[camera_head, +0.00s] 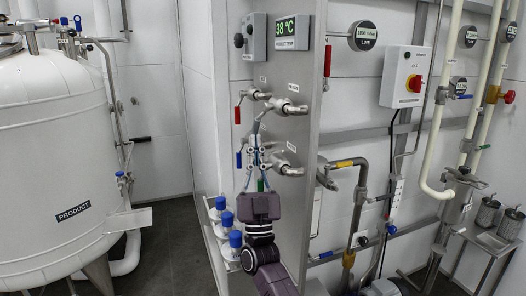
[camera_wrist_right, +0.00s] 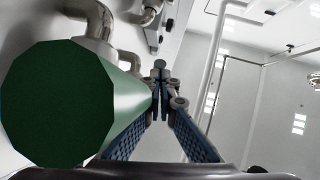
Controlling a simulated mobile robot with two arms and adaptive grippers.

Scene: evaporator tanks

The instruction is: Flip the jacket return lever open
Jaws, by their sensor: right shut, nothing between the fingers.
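Small valves with levers stick out from a steel panel in the head view. A red lever (camera_head: 237,114) hangs down at the upper valve. A blue lever (camera_head: 238,160) hangs below it on the left. A green lever (camera_head: 261,186) is partly hidden behind my right gripper (camera_head: 256,145); its green handle (camera_wrist_right: 58,112) fills the left of the right wrist view. The labels are too small to read, so I cannot tell which lever is the jacket return. My right gripper (camera_wrist_right: 160,78) is shut and empty, fingers pointing up, beside the green handle. My left gripper is out of view.
The steel panel (camera_head: 299,195) has an edge close to my right arm. Blue-capped bottles (camera_head: 228,221) stand in a rack at lower left of the arm. A white product tank (camera_head: 55,150) stands at left; pipes and a control box (camera_head: 405,76) are at right.

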